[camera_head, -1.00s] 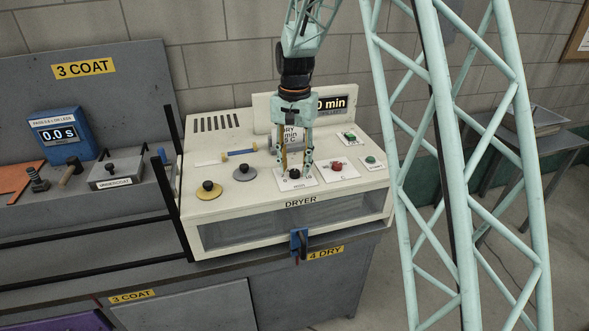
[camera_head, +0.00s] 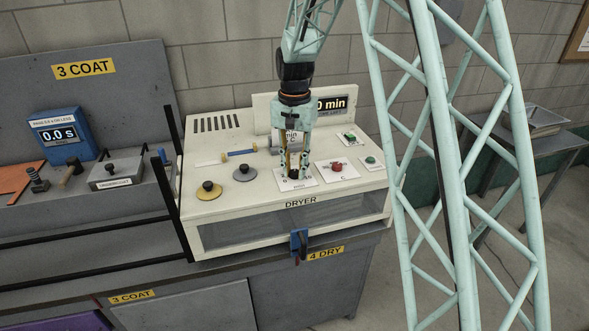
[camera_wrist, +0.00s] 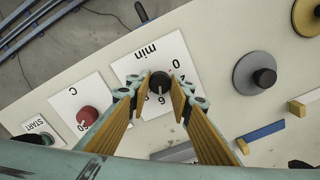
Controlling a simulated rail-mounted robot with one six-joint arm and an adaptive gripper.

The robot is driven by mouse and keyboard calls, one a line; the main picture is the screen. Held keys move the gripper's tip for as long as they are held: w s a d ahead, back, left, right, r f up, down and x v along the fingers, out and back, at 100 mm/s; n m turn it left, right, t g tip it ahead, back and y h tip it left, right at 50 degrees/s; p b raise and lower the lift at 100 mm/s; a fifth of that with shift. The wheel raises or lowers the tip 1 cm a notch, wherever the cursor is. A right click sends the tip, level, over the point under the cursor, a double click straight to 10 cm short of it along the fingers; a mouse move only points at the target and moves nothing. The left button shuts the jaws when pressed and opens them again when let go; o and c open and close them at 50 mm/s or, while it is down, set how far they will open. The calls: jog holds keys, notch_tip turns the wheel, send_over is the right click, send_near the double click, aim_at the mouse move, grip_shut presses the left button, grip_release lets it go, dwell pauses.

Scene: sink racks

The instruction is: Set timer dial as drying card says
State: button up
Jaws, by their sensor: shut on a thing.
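The timer dial (camera_wrist: 160,80) is a black knob on a white plate marked "min" with a number scale. In the wrist view its pale pointer mark lies near the 6. My gripper (camera_head: 293,173) points down at it, with its fingers shut on the knob from both sides. The fingers also show in the wrist view (camera_wrist: 159,88) and cover part of the scale.
A red temperature dial (camera_head: 338,167), marked C, sits right of the timer, with green buttons (camera_head: 370,160) beyond. Grey (camera_head: 244,173) and yellow (camera_head: 208,190) discs with black knobs lie left. A display (camera_head: 331,104) ending in "0 min" is partly hidden behind my arm.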

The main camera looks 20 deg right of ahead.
jog(key=shift+n, duration=0.4)
jog(key=n, duration=0.3)
jog(key=shift+n, duration=2.4)
jog(key=o, duration=0.9)
